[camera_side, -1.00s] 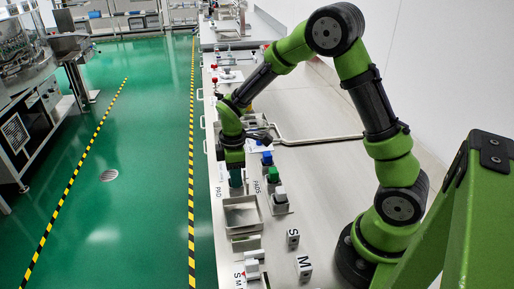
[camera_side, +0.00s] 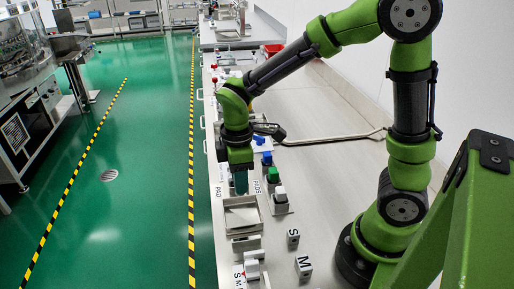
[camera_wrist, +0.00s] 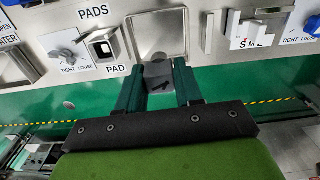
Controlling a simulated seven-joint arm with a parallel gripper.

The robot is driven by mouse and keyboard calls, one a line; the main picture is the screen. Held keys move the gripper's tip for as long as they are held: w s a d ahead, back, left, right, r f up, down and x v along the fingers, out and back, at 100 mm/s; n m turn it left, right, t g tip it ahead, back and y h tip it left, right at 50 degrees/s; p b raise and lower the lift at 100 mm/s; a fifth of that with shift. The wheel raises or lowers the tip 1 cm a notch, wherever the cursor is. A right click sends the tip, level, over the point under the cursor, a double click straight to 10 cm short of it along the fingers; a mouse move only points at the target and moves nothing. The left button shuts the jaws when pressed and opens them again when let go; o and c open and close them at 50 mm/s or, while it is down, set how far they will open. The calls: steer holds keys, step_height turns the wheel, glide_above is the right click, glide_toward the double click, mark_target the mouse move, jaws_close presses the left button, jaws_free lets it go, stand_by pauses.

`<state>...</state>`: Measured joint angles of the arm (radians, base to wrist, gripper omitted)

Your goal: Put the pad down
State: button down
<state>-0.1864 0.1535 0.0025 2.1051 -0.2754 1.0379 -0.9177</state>
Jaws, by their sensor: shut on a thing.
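My gripper (camera_wrist: 158,84) is shut on a grey pad (camera_wrist: 158,71), a small flat block with a dark mark, held between the two green fingers in the wrist view. Behind the pad, in that view, is a shallow square metal tray (camera_wrist: 137,24), partly covered by the pad and fingers. In the side view my gripper (camera_side: 240,184) points down over the left edge of the bench, just beyond the tray (camera_side: 230,217) and beside the PAD label. The held pad is hard to make out there. Whether it touches anything beneath cannot be told.
Blue (camera_side: 267,158), green (camera_side: 273,174) and white-topped (camera_side: 280,191) blocks stand in a row right of my gripper. S (camera_side: 293,238) and M (camera_side: 303,268) blocks stand nearer. Bare bench (camera_side: 330,175) lies to the right; green floor lies left of the bench edge.

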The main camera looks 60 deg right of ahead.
step_height(320, 180, down, 8)
steer(key=shift+s+f, duration=0.1)
steer(key=shift+f, duration=0.1)
steer(key=shift+f, duration=0.15)
steer(key=c, duration=0.7)
jaws_free()
steer(key=shift+c, duration=0.2)
step_height(320, 180, up, 12)
steer(key=shift+d+r, duration=0.1)
steer(key=s+d+r+m+t+y, duration=0.2)
steer(key=s+r+m+t, duration=0.5)
steer(key=m, duration=0.6)
step_height(320, 180, up, 3)
steer(key=shift+s+d+f+m, duration=0.15)
steer(key=shift+s+d+m, duration=0.2)
steer(key=shift+s, duration=0.55)
